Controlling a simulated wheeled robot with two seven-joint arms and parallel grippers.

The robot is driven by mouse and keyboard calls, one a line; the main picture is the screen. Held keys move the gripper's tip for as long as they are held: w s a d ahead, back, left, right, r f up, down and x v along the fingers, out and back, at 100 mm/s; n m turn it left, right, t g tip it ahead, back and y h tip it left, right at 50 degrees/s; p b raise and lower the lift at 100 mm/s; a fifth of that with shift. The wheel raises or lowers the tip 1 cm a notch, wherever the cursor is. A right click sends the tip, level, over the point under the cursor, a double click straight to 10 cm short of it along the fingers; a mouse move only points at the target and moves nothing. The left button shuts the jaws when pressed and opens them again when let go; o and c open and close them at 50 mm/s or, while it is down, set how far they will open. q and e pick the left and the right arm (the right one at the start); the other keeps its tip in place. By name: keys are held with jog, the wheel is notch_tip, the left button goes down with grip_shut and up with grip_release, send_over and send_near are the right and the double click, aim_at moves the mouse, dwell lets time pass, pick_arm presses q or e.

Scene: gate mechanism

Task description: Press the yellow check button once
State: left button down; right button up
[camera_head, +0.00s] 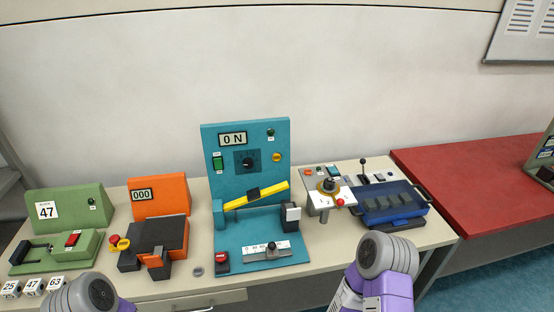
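A small round yellow button (277,157) sits at the right side of the upright teal panel (225,182), below a small dark button. Its label is too small to read. The panel's display (233,139) reads "0 N". Only purple and grey links of my two arms show at the bottom edge, left and right. Neither gripper shows, and nothing touches the yellow button.
A green station with "47" (67,206), an orange station with "000" (160,193), a grey control box with a knob (318,174) and a blue tray (390,217) share the beige table (200,291). Small numbered blocks (33,287) lie front left. A red table (470,185) stands right.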

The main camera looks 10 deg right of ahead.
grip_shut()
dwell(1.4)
